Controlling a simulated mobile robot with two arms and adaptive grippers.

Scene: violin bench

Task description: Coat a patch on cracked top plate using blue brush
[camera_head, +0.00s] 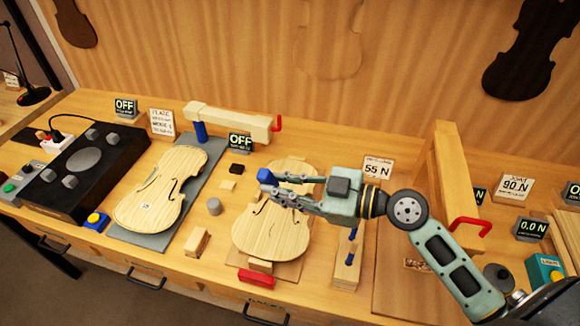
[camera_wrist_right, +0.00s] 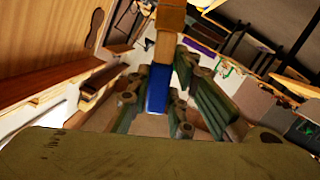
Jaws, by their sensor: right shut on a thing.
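My right gripper (camera_head: 272,187) is shut on a blue thing (camera_head: 266,176), which I take to be the blue brush. In the right wrist view the blue handle (camera_wrist_right: 157,90) sits between the fingers, with a tan end (camera_wrist_right: 164,45) beyond it. The gripper is over the upper part of the right violin plate (camera_head: 268,235) and hides some of it. I cannot tell whether the brush touches anything. Another violin plate (camera_head: 150,205) lies on a grey mat at the left. Cracks and the patch are too small to make out. My left gripper is not in view.
A wooden holder (camera_head: 346,273) with blue-handled tools stands right of the plate. A wooden block (camera_head: 198,241), a grey cylinder (camera_head: 214,206) and a small black block (camera_head: 237,169) lie between the plates. A wooden frame with a red handle (camera_head: 470,224) stands at the right.

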